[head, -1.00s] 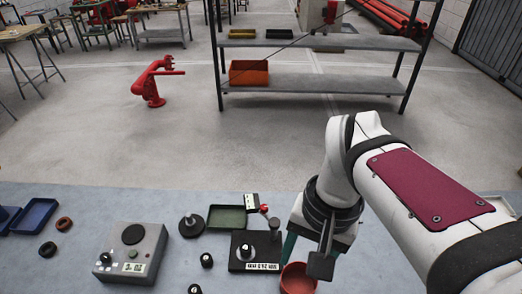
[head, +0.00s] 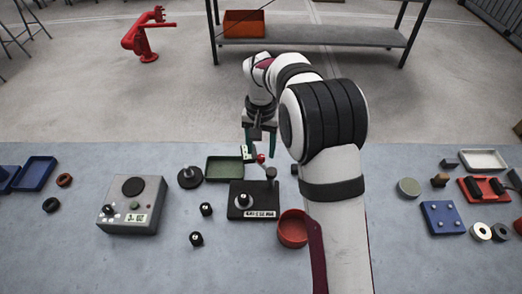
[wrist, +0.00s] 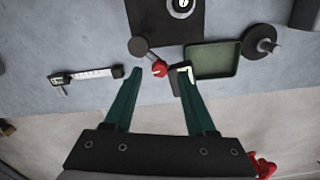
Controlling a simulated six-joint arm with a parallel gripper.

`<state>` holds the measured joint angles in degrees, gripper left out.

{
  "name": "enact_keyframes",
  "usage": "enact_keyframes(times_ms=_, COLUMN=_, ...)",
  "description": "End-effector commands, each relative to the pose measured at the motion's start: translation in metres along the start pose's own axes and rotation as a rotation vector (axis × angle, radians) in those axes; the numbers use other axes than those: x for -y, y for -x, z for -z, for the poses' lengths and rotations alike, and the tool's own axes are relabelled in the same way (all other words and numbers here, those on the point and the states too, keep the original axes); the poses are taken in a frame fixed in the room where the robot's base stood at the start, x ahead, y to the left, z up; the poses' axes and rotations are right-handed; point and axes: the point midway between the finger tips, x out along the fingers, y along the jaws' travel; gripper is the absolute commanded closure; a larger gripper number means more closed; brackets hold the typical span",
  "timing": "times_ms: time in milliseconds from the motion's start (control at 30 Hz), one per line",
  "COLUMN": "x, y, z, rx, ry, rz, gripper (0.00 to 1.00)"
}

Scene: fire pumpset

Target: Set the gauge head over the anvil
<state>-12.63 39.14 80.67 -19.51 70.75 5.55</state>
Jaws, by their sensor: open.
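The gauge stand has a black base (head: 262,208) with a pale round anvil (head: 243,200), on which a small dark piece seems to sit. A post (head: 271,176) rises at its back right. The gauge head (head: 248,153), with a pale display, is swung out behind the base, away from the anvil, beside a red knob (head: 261,158). My gripper (head: 260,143) is open, pointing down just behind the head. In the wrist view, the red knob (wrist: 160,68) lies between the fingertips (wrist: 159,78), and the head (wrist: 184,76) is partly hidden by the right finger. Contact is unclear.
A green tray (head: 224,168) and a dark spindle disc (head: 190,178) stand left of the post. A red bowl (head: 293,228) is right of the base. A grey instrument box (head: 133,204) stands farther left. A caliper-like tool (wrist: 88,75) lies left of my gripper in the wrist view.

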Motion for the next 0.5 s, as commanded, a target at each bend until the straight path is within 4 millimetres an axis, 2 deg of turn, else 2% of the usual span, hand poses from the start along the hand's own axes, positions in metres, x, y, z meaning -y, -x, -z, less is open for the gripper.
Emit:
enact_keyframes(times_ms=100, x=0.000, y=-0.015, z=0.000, rx=0.001, ry=0.000, rz=0.000, gripper=0.44)
enact_keyframes(times_ms=200, x=0.000, y=-0.021, z=0.000, rx=0.001, ry=0.000, rz=0.000, gripper=0.44)
enact_keyframes(times_ms=467, x=0.000, y=-0.022, z=0.000, rx=0.000, ry=0.000, rz=0.001, gripper=0.44)
enact_keyframes(times_ms=500, x=0.000, y=-0.022, z=0.000, rx=-0.001, ry=0.000, rz=0.001, gripper=0.51)
